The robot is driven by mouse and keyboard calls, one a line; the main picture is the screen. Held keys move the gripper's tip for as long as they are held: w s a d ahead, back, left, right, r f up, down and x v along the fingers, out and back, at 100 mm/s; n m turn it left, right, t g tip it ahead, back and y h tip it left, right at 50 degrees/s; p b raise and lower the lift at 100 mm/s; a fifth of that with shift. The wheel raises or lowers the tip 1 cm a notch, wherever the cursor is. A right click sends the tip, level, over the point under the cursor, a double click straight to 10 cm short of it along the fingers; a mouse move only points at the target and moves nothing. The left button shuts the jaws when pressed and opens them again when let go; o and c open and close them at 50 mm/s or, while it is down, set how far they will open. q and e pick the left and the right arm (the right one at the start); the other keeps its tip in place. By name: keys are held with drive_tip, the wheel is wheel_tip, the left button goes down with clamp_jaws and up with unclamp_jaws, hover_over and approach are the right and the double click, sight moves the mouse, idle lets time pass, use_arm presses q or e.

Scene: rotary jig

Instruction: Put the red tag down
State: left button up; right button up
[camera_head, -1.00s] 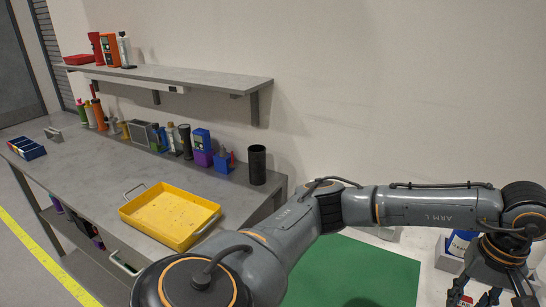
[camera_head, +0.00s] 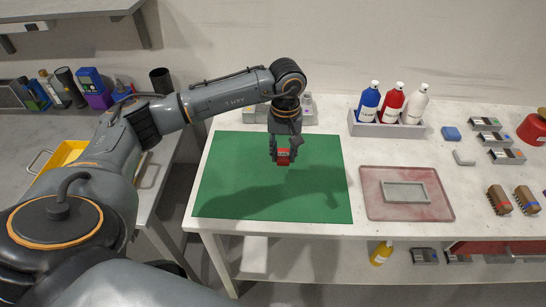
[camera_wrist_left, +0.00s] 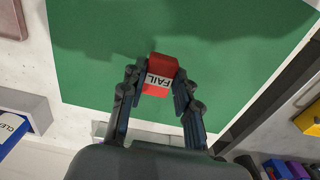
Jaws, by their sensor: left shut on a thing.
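The red tag (camera_head: 283,156) is a small red block with a white label reading "FAIL", readable in the left wrist view (camera_wrist_left: 160,70). My left gripper (camera_head: 284,150) is shut on it, with one finger on each side in the left wrist view (camera_wrist_left: 159,88). The tag is over the green mat (camera_head: 230,190) on the white table, toward the mat's back. A dark shadow lies on the mat in front of it. The tag appears to be held above the mat, though the exact height is hard to tell. My right gripper is not in view.
Right of the mat is a reddish tray (camera_head: 432,207) with a grey frame (camera_head: 406,193) on it. A bottle holder (camera_head: 385,128) with blue, red and white bottles stands at the back. Brushes (camera_head: 499,200) lie at the right. Most of the mat is bare.

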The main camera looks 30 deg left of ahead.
sight(274, 172)
use_arm(q)
drive_tip(key=a+f, duration=0.2)
drive_tip(key=f, duration=0.1)
drive_tip(key=shift+w+a, duration=0.1)
drive_tip(key=shift+w, duration=0.1)
drive_tip(key=shift+a+f+p, duration=0.2)
drive_tip(key=shift+a+p, duration=0.05)
drive_tip(key=shift+p, duration=0.1)
drive_tip(key=f+p, duration=0.2)
drive_tip(key=f, duration=0.1)
drive_tip(key=shift+a, duration=0.2)
drive_tip(key=shift+f, duration=0.25)
drive_tip(key=shift+f, duration=0.1)
drive_tip(key=shift+f+b, duration=0.15)
drive_tip(key=shift+b, duration=0.25)
drive_tip(key=o, duration=1)
drive_tip(key=shift+o, duration=0.2)
